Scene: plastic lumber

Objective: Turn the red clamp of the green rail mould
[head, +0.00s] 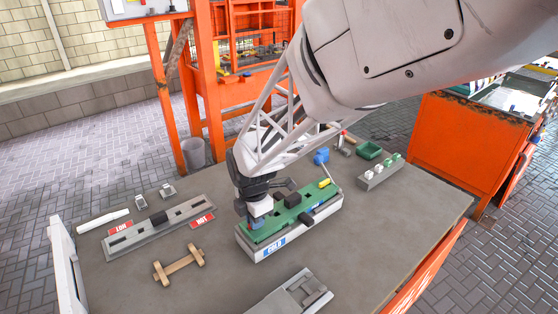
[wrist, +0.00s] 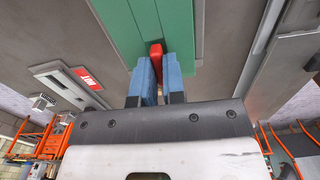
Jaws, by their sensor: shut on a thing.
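The green rail mould (head: 290,215) lies on a grey base with a blue label, in the middle of the table in the head view. My gripper (head: 256,218) is over its left end. In the wrist view the red clamp (wrist: 156,52) stands between the two blue fingertips of my gripper (wrist: 157,75), with the green mould (wrist: 185,25) behind it. The fingers are shut on the clamp. Most of the clamp is hidden in the head view by the fingers.
A grey mould (head: 160,230) with red labels lies at the left, near a wooden piece (head: 180,264). A grey block with small parts (head: 380,172), a green tray (head: 369,150) and a blue object (head: 321,156) are at the back right.

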